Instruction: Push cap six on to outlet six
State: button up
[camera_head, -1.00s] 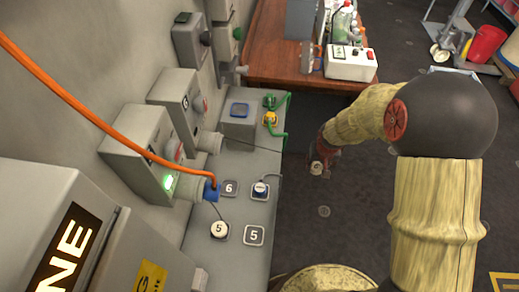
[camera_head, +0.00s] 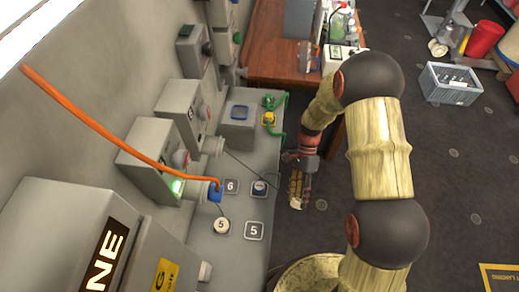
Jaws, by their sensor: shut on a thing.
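Outlet six is the grey wall box (camera_head: 183,108) marked 6, with a short round grey socket (camera_head: 213,146) facing the shelf side; the socket looks uncovered. My gripper (camera_head: 298,202) points down just beyond the right edge of the grey shelf (camera_head: 206,250), right of and lower in the picture than the socket. It is shut on a small pale thing (camera_head: 296,204), probably cap six; its number cannot be read. A thin dark cord (camera_head: 240,163) runs from near outlet six towards the gripper; its far end is hard to make out.
A white cap marked 5 (camera_head: 221,226) and a blue-topped piece (camera_head: 259,187) stand on the shelf. A grey box (camera_head: 238,125) and green-yellow fittings (camera_head: 269,118) are farther back.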

jog(key=s+a+r+m+y+p, duration=0.1)
jog(key=a+r+m+y, duration=0.6)
jog(key=a+r+y, duration=0.15)
jog(key=w+a+r+m+t+y, duration=0.2)
jog(key=a+r+m+t+y, duration=0.1)
jog(key=r, duration=0.3)
jog(key=w+a+r+m+t+y, duration=0.2)
jog(key=w+a+r+t+y, duration=0.1)
jog(key=r+y, duration=0.2)
jog(key=shift+w+r+m+p, duration=0.35)
jog(key=shift+r+m, duration=0.05)
jog(key=shift+r, duration=0.2)
jog(key=shift+a+y, duration=0.2)
jog(key=shift+y, duration=0.05)
jog(key=shift+w+a+r+b, duration=0.1)
jog(key=shift+a+r+b, duration=0.05)
jog(key=shift+a, duration=0.75)
jog(key=shift+w+a+r+b, duration=0.1)
jog(key=shift+a+r+b, duration=0.05)
jog(key=shift+a, duration=0.75)
jog(key=shift+a+r+b, duration=0.15)
jog(key=shift+a, duration=0.75)
jog(key=shift+r+p, duration=0.1)
jog(key=shift+p, duration=1.05)
jog(key=shift+a, duration=0.45)
jog(key=o, duration=1.1)
